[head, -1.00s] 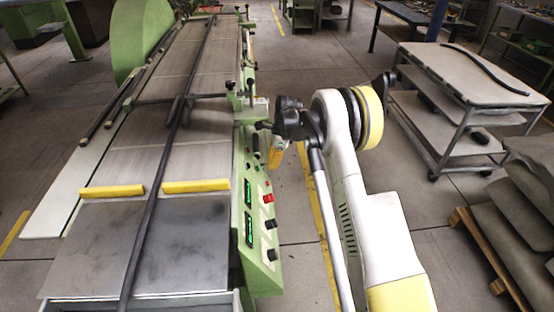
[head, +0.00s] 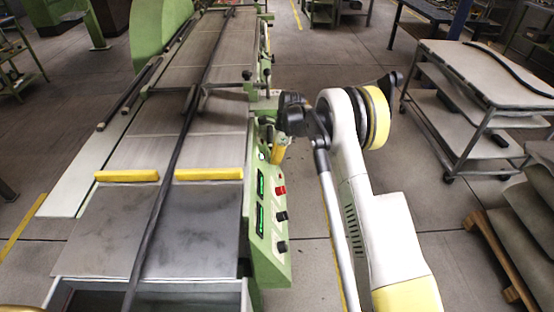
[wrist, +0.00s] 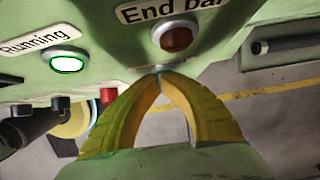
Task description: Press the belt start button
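The green control panel (head: 268,205) is on the machine's right side in the head view. It carries a red button (head: 281,190), black knobs (head: 281,216) and green displays. My gripper (wrist: 160,72) has yellow fingers with tips together and nothing between them. Its tips are just below the dark red "End bar" lamp (wrist: 176,38); whether they touch the panel I cannot tell. A lit "Running" lamp (wrist: 66,62) is to the left. No belt start label is readable. The gripper shows partly in the head view (head: 278,154).
The belt machine (head: 210,110) has a long dark bar along it and yellow blocks (head: 208,174) across it. A grey cart (head: 490,75) stands at the right, with stacked sacks on a pallet (head: 505,262) nearer. Open floor lies between the machine and the cart.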

